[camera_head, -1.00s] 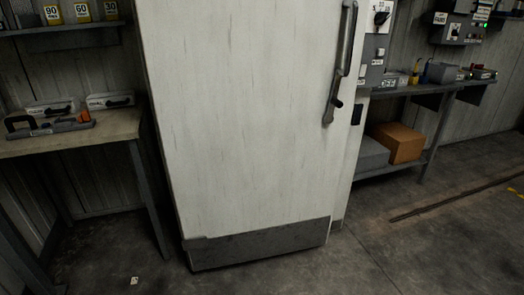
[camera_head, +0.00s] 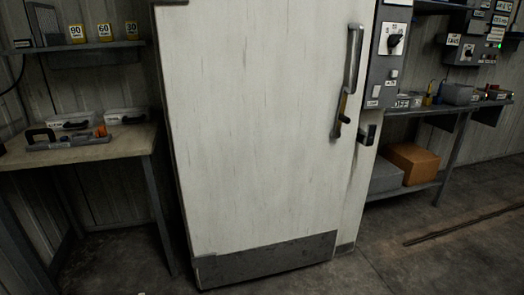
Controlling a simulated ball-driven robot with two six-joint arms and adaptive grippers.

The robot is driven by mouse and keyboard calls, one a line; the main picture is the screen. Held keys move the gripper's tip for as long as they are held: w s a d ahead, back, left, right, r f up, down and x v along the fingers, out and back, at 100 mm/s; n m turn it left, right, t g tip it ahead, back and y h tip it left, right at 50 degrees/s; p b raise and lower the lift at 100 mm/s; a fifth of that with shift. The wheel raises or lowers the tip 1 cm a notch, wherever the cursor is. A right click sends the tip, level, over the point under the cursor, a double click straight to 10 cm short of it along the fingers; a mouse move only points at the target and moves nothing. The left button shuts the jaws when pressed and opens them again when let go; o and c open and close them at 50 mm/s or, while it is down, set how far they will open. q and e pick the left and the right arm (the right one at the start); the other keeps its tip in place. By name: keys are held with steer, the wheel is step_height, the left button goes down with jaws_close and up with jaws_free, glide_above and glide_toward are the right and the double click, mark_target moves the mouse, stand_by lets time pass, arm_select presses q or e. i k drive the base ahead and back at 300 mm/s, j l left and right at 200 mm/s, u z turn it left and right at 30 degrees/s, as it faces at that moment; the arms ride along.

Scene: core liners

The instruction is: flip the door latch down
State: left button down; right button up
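A large white door (camera_head: 260,130) with a dark grey kick plate along its bottom fills the middle of the head view and looks shut. A long metal handle (camera_head: 353,58) stands upright near its right edge. Just below the handle is the latch lever (camera_head: 338,124), slanting down and left, with a dark knob beside its lower part. A black catch (camera_head: 367,134) sits on the frame to the right of the lever. Neither of my grippers shows, and nothing touches the handle or latch.
A workbench (camera_head: 110,147) with white cases and a grey tool stands left of the door. A grey control box (camera_head: 390,50) and a shelf with a cardboard box (camera_head: 412,163) stand on the right. The floor (camera_head: 370,270) before the door is clear.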

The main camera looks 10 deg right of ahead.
mark_target(336, 133)
steer(key=l+u, duration=0.1)
steer(key=l, duration=0.5)
steer(key=l+u, duration=0.1)
steer(key=l, duration=0.5)
steer(key=l+u, duration=0.1)
steer(key=l, duration=0.5)
steer(key=l+u, duration=0.1)
steer(key=l, duration=0.5)
steer(key=k+l+u, duration=0.1)
steer(key=l, duration=0.5)
steer(key=k+l+u, duration=0.1)
steer(key=l, duration=0.5)
steer(key=k+l+u, duration=0.1)
steer(key=l, duration=0.5)
